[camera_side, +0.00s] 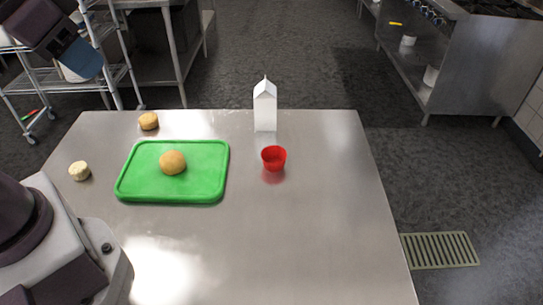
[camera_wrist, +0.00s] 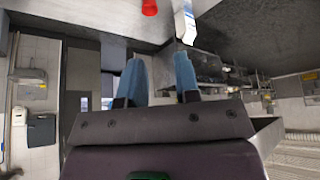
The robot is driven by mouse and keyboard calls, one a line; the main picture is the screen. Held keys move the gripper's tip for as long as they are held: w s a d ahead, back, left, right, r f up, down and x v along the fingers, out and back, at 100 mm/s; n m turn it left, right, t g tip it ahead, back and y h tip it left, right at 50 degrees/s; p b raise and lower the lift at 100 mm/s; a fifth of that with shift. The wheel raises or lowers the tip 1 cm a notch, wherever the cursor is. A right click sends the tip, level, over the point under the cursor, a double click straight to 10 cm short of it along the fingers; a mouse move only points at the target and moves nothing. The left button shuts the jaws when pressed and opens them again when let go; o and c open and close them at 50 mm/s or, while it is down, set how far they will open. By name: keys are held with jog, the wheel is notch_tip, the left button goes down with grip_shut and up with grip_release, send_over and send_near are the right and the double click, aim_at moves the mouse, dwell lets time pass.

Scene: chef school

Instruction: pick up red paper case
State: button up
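The red paper case (camera_side: 273,159) stands upright on the steel table, right of the green board and in front of the white carton. In the wrist view the red paper case (camera_wrist: 149,7) shows at the top edge, partly cut off. My gripper (camera_wrist: 160,72) has two blue fingers that are apart with nothing between them. It is far from the case. In the side view a blue finger (camera_side: 80,60) of mine shows at the upper left, above the table's far left side.
A green board (camera_side: 207,190) holds a round bun (camera_side: 173,162). Two more small baked pieces lie on the table, one behind the board (camera_side: 149,121) and one left of it (camera_side: 79,171). A white carton (camera_side: 265,106) stands behind the case. The table's front right (camera_side: 310,245) is clear.

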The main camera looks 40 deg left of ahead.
dwell(0.4)
jog(key=o, duration=1.2)
